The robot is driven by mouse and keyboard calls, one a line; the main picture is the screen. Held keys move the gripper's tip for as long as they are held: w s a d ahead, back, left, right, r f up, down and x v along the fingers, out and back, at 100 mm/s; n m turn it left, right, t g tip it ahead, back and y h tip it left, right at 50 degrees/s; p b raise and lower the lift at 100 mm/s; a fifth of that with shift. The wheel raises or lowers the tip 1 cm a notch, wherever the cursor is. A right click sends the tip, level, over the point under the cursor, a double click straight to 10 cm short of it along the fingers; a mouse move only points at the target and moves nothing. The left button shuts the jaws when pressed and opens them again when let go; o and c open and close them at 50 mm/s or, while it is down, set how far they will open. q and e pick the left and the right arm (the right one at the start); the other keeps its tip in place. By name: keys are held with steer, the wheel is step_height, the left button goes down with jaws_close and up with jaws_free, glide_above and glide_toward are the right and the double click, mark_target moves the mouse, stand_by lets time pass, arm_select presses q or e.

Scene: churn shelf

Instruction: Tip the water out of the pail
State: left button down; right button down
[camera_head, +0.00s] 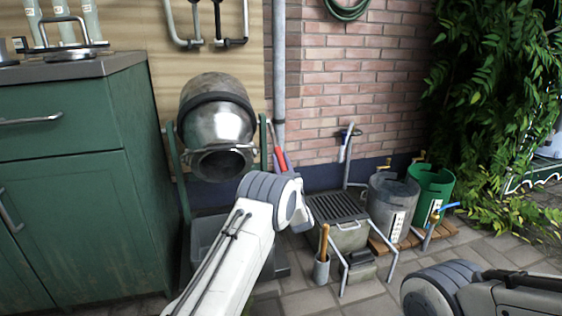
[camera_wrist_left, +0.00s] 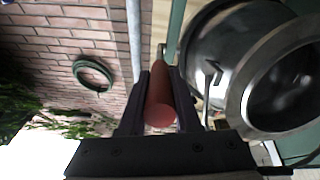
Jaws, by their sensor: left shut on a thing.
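A steel drum-shaped vessel (camera_head: 218,125) with a dark band hangs between green posts. Its open mouth is tilted forward and down, and the drum fills the right of the left wrist view (camera_wrist_left: 215,60). My left gripper (camera_wrist_left: 160,90) is shut on a red handle (camera_wrist_left: 159,112) beside the drum. The red handle also shows in the head view (camera_head: 282,160), behind my left wrist. A grey metal container (camera_head: 393,200) and a green pail (camera_head: 431,188) stand at the right. I see no water. My right gripper is out of view.
A grey tub (camera_head: 207,238) sits below the drum, partly hidden by my left arm. A grated sink (camera_head: 338,209) with a tap (camera_head: 347,140) stands right of it. A green cabinet (camera_head: 80,190) closes off the left; paving is open in front.

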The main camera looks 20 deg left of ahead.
arm_select(q)
steer(key=shift+f, duration=0.1)
stand_by(0.4)
steer(key=shift+w+a+f+b, duration=0.1)
steer(key=shift+w+f+b, duration=0.1)
steer(key=shift+f+b, duration=0.5)
steer(key=shift+r, duration=0.25)
steer(key=c, duration=0.6)
jaws_free()
